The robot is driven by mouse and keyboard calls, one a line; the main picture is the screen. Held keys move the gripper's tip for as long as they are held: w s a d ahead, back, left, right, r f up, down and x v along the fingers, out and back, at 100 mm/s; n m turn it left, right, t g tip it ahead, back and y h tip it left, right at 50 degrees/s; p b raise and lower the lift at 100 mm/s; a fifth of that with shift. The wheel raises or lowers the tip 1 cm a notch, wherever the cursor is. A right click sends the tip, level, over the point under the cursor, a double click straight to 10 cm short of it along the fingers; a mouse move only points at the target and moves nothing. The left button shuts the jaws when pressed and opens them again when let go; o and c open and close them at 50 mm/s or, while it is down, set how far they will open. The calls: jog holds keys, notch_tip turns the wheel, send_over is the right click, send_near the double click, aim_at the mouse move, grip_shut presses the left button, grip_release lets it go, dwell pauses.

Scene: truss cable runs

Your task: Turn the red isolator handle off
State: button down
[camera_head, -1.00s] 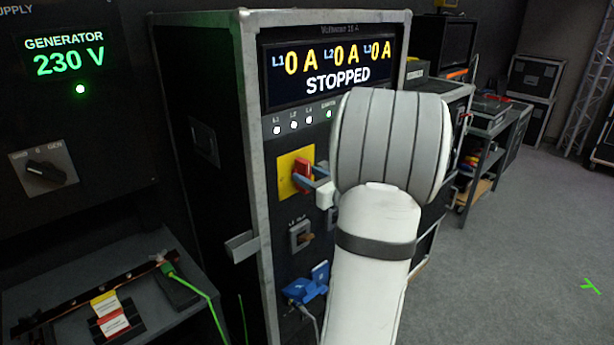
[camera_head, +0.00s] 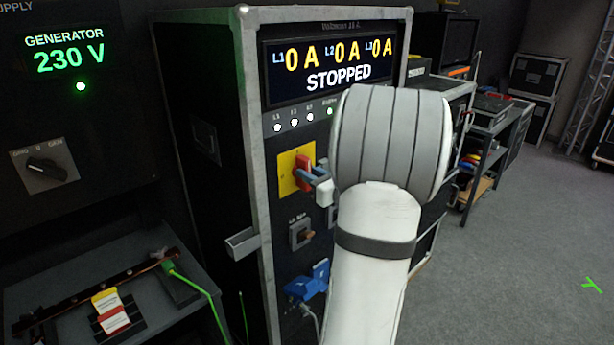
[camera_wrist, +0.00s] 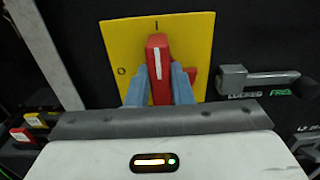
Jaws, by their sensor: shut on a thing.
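The red isolator handle (camera_head: 303,172) sits on a yellow plate (camera_head: 284,170) on the front of the black rack cabinet. In the wrist view the red handle (camera_wrist: 160,68) stands nearly upright, its white line close to the "I" mark at the top of the yellow plate (camera_wrist: 198,32). The "O" mark is at the plate's left. My gripper (camera_wrist: 158,88) is shut on the handle, one blue-grey finger on each side. In the head view my gripper (camera_head: 318,178) reaches the handle from the right, and my arm hides part of the panel.
The cabinet's display (camera_head: 335,72) reads 0 A three times and STOPPED. A grey lever (camera_wrist: 255,80) beside the plate has labels LOCKED and FREE. A breaker (camera_head: 300,233) and a blue connector (camera_head: 308,283) are below. The generator panel (camera_head: 70,55) shows 230 V.

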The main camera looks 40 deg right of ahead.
jog(key=n+b, duration=0.6)
jog(key=b, duration=0.4)
jog(key=f+n+b, duration=0.1)
jog(key=n+b, duration=0.4)
jog(key=b, duration=0.6)
jog(key=a+n+b, duration=0.1)
jog(key=n+b, duration=0.5)
jog(key=b, duration=0.5)
jog(key=shift+f+n, duration=0.15)
jog(key=shift+n, duration=0.15)
jog(key=shift+b, duration=0.3)
jog(key=c, duration=1.3)
grip_release()
jog(key=shift+s+r, duration=0.15)
jog(key=shift+r, duration=0.05)
